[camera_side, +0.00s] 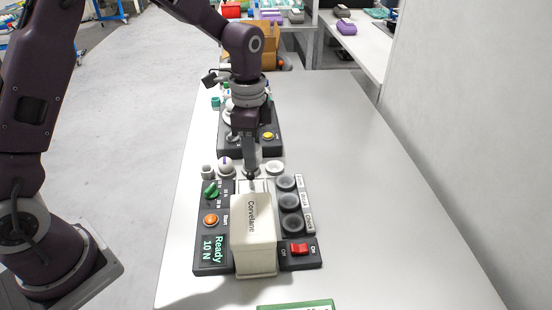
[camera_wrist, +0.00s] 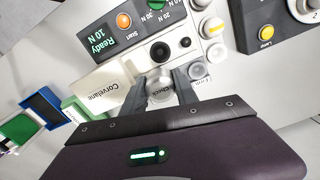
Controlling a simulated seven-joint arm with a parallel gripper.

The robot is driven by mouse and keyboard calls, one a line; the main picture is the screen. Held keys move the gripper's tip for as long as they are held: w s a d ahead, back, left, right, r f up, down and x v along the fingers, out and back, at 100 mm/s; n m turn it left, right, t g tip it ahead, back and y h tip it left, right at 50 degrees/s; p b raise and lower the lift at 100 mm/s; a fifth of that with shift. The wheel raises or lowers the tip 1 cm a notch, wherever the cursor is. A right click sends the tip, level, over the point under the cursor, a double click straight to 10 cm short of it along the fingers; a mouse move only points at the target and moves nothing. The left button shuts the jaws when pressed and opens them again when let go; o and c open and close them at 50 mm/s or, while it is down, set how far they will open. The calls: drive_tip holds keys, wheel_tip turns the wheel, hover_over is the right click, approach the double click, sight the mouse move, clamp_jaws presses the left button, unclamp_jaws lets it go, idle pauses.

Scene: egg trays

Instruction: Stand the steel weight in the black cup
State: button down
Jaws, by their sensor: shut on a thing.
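My gripper (camera_wrist: 160,88) is shut on the steel weight (camera_wrist: 160,77), a small grey cylinder between the fingertips in the wrist view. The black cup (camera_wrist: 160,51) is a dark round seat at the end of the cream tester (camera_wrist: 103,86) marked Corvelane. It lies just beyond the weight in the wrist view, and the gap in height is hard to judge. In the side view my gripper (camera_side: 251,178) points down at the far end of the tester (camera_side: 254,240). The weight and the cup are largely hidden there by the fingers and the tester's body.
Several dark round holders (camera_side: 290,201) with labels line the tester's right side, near a red switch (camera_side: 299,249). A green knob (camera_side: 210,189) and an orange button (camera_side: 211,220) are on the left. Another dark panel (camera_side: 264,145) stands behind. The table's right side (camera_side: 380,200) is clear.

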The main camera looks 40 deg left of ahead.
drive_tip(key=shift+s+a+f, duration=0.1)
drive_tip(key=shift+a+f, duration=0.1)
drive_tip(key=shift+f, duration=1.85)
drive_tip(key=shift+s+a+f, duration=0.1)
drive_tip(key=shift+a+f, duration=0.05)
drive_tip(key=shift+f, duration=1.85)
drive_tip(key=shift+a+f, duration=0.2)
drive_tip(key=shift+f, duration=1.85)
drive_tip(key=shift+f, duration=0.55)
drive_tip(key=c, duration=0.9)
unclamp_jaws()
drive_tip(key=shift+o, duration=0.2)
wheel_tip(320, 180, up, 7)
wheel_tip(320, 180, up, 6)
drive_tip(key=shift+f, duration=0.1)
